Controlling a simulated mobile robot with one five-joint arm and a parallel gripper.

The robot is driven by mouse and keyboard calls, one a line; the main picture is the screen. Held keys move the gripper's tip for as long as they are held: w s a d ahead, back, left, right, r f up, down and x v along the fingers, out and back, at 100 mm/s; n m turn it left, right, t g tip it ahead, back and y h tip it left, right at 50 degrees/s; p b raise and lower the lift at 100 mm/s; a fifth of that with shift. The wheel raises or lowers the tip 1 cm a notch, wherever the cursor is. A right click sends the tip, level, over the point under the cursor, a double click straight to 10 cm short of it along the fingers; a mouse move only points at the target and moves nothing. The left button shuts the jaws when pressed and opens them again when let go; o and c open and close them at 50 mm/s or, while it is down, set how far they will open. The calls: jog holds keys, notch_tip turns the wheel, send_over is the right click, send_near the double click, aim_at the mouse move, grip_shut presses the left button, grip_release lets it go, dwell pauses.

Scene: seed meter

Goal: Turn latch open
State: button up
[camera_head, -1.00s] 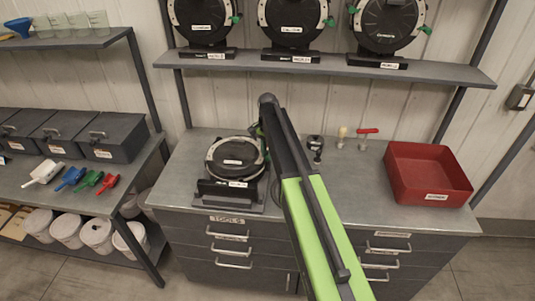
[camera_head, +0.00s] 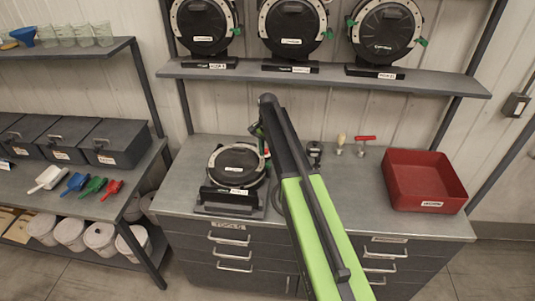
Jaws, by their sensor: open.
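A round black seed meter (camera_head: 238,167) with a pale rim lies on a dark stand (camera_head: 230,200) at the left of the grey workbench. Its right edge, where green shows, is partly covered by my arm, so I cannot make out the latch position. My green and black arm reaches up from the bottom middle and bends at its top. My gripper (camera_head: 257,131) hangs by the meter's upper right edge, small and mostly hidden behind the arm. It is open, and no held object shows. I cannot tell whether it touches the latch.
A red tray (camera_head: 424,181) stands at the bench's right. Small tools, one red-handled (camera_head: 364,141), stand at the back. Several meters with green latches sit on the shelf (camera_head: 330,78) above. Dark bins (camera_head: 115,145) and coloured scoops fill the left table.

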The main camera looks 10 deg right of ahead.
notch_tip(320, 180, up, 13)
jog(key=p, duration=1.1)
jog(key=shift+f, duration=0.15)
jog(key=b, duration=0.9)
send_near(268, 163)
jog(key=s, duration=0.2)
jog(key=s+f+n+b, duration=0.1)
jog(key=s+f+b, duration=0.4)
jog(key=s+f+n+b, duration=0.1)
jog(key=s+f+b, duration=0.3)
jog(key=s, duration=0.2)
jog(key=s+a+f+b, duration=0.1)
jog(key=s+f+b, duration=0.4)
jog(key=shift+s+f+n+b, duration=0.15)
jog(key=shift+f+n+b, duration=0.15)
jog(key=shift+f+n, duration=0.1)
jog(key=s+n, duration=0.6)
jog(key=s, duration=0.3)
jog(key=shift+f+b, duration=0.35)
